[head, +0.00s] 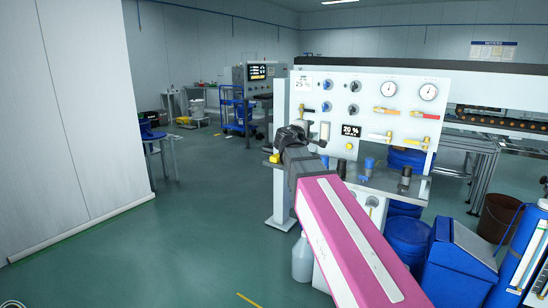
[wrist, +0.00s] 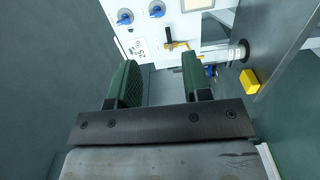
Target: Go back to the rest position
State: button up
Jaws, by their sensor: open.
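My gripper (head: 290,136) is at the end of my pink arm, in front of the left part of the white control panel (head: 362,104) in the head view. In the wrist view my gripper (wrist: 158,82) has its two green-padded fingers apart, with nothing between them. The panel also shows at the top of the wrist view (wrist: 188,22), with blue knobs and a "25 %" label beyond the fingertips. The arm covers part of the panel's lower left and the bench in the head view.
Below the panel, a grey bench (head: 384,184) carries dark knobs with blue and black tops. Blue drums (head: 407,238), a blue bin (head: 458,262) and a brown bucket (head: 497,218) stand at the right. A white wall (head: 65,110) is at the left. Green floor (head: 190,235) is clear between.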

jog(key=s+d+f+m+g+y, duration=0.1)
jog(key=s+d+f+m+g, duration=0.15)
jog(key=f, duration=0.75)
jog(key=s+d+f+m+g+y, duration=0.2)
jog(key=s+f+g, duration=0.1)
jog(key=f, duration=0.7)
jog(key=s+d+f+m+g+y, duration=0.1)
jog(key=s+d+f+m+g, duration=0.15)
jog(key=f, duration=0.65)
jog(key=s+a+f+m+g+y, duration=0.1)
jog(key=s+f+m+g+y, duration=0.3)
jog(key=s+f, duration=1.1)
notch_tip(320, 180, down, 4)
jog(key=g+y, duration=0.2)
jog(key=g, duration=0.1)
jog(key=shift+s+a+r, duration=0.2)
jog(key=shift+s+r, duration=0.05)
jog(key=shift+s, duration=0.05)
jog(key=shift+w, duration=0.1)
